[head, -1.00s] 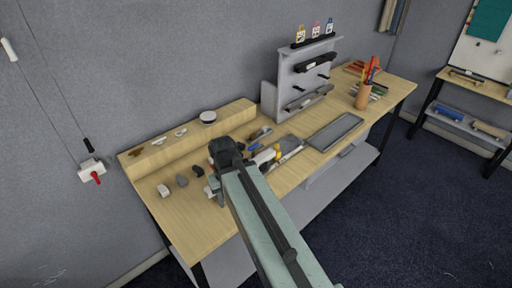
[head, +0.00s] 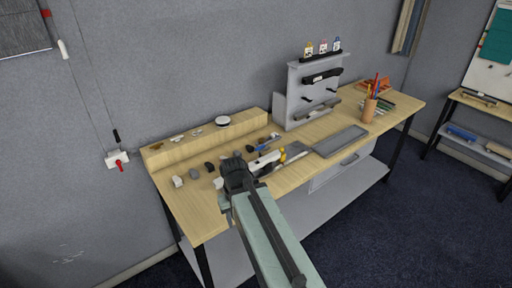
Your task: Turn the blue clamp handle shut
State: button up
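A small blue piece (head: 264,148) lies on the wooden table (head: 207,221), just right of my gripper. It may be the blue clamp handle, but it is too small to tell its shape or how far it is turned. My gripper (head: 234,176) is the dark end of my pale green arm, over the front middle of the table. Its fingers are seen from behind and do not show clearly, so I cannot tell open from shut. The arm hides part of the table below it.
Grey and white lumps (head: 194,173) lie left of my gripper. A wooden ledge (head: 180,150) runs along the wall. Right are white-and-yellow tools (head: 283,156), a grey tray (head: 341,141), a grey rack (head: 311,100) and a pencil cup (head: 369,108). The front left tabletop is bare.

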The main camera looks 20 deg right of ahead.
aim_at(259, 149)
jog(key=u, duration=0.9)
jog(key=i, duration=0.45)
jog(key=u, duration=0.25)
